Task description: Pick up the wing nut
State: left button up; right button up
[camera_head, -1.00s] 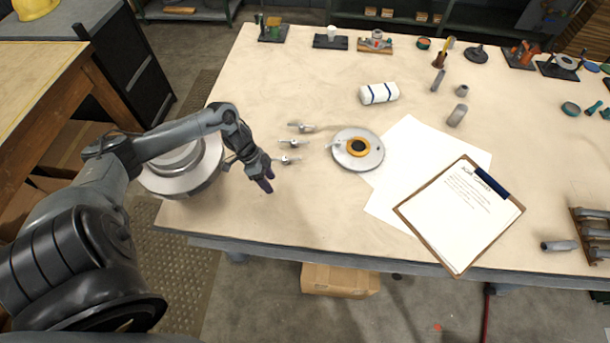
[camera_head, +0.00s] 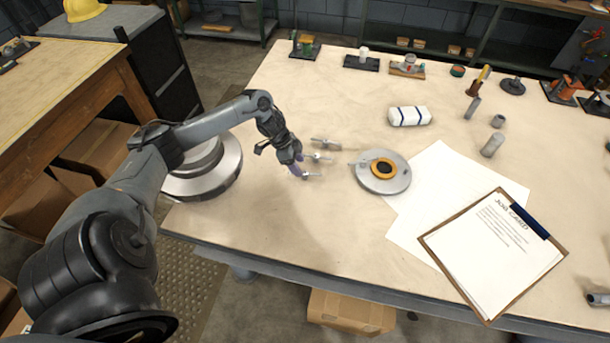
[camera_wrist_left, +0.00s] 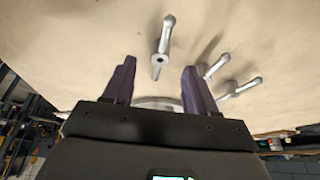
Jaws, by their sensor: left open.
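Three silvery wing nuts lie in a loose row on the bench: a far one (camera_head: 325,142), a middle one (camera_head: 318,157) and a near one (camera_head: 309,176). My left gripper (camera_head: 300,166) is open, its purple fingers pointing down close beside the near and middle nuts. In the left wrist view, one wing nut (camera_wrist_left: 165,38) lies ahead of the gap between the open fingers (camera_wrist_left: 159,65), with nothing gripped. Two more, (camera_wrist_left: 217,66) and (camera_wrist_left: 242,87), lie to the right, past the right finger. My right gripper is out of view.
A round metal cover (camera_head: 398,181) with an orange ring lies right of the nuts. Bare bench (camera_head: 290,225) lies in front of the nuts.

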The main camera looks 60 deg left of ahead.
aim_at(305, 175)
pick_arm(q)
jog(key=b+x, duration=0.1)
jog(key=x, duration=0.4)
jog(key=shift+r, duration=0.1)
grip_shut()
